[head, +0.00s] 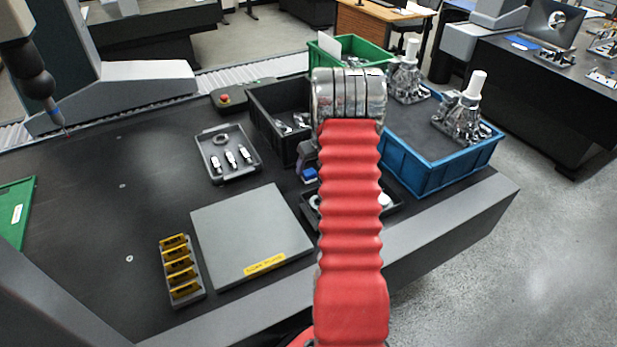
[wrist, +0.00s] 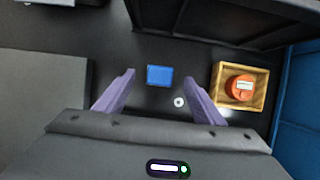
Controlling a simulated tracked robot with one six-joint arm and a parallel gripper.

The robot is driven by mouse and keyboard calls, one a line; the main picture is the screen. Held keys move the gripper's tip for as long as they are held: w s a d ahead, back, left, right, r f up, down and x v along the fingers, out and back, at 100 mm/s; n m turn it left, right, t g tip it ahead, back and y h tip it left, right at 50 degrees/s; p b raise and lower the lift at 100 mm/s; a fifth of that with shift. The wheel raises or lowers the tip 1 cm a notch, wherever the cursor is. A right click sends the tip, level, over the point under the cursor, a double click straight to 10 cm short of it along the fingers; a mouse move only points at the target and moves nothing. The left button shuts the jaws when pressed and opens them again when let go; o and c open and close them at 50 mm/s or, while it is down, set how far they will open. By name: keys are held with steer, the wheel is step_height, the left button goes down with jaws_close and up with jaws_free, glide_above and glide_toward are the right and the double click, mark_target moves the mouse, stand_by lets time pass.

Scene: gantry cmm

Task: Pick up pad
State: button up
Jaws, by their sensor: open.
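A small blue rectangular piece, which looks like the pad (wrist: 159,75), lies flat on the dark table in the wrist view. It shows in the head view as a small blue patch (head: 309,174) beside my red arm. My gripper (wrist: 160,84) is open and empty, its two purple fingers apart. In the wrist view the pad appears between the fingertips, touching neither. The height of the fingers above it is hard to tell. In the head view only part of my gripper (head: 307,158) shows, as the arm hides the rest.
A black bin (head: 268,130) stands behind the pad, a blue bin (head: 440,184) to the right. A grey plate (head: 250,235) lies to the left. A wooden box (wrist: 218,92) holding an orange round thing is right of my fingers. A small white ring (wrist: 179,102) lies near the pad.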

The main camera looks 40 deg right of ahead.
mark_target(309, 172)
steer(key=shift+f, duration=0.2)
steer(key=shift+x, duration=2.6)
steer(key=shift+s, duration=0.1)
steer(key=shift+c, duration=0.5)
steer(key=c, duration=1)
steer(key=shift+r, duration=0.1)
step_height(309, 172, up, 10)
steer(key=shift+f, duration=0.1)
